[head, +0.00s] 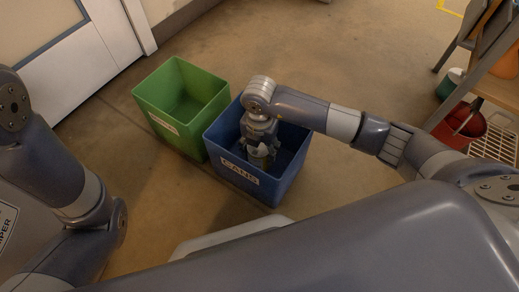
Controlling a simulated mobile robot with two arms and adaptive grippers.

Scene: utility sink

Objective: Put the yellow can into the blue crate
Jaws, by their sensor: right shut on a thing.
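The blue crate (280,190) stands on the floor in front of me and bears a label reading CANS. My right arm reaches in from the right, and my right gripper (259,151) points down inside the crate's opening. It is shut on the yellow can (259,162), which shows only in part between the fingers, below the rim level. I cannot tell whether the can touches the crate's floor. My left arm is at the left edge of the head view, and its gripper is out of view.
A green crate (163,125) stands just left of the blue crate and looks empty. A shelf rack with a red bucket (463,122) is at the right. A white door (75,60) is at the upper left. The floor behind the crates is clear.

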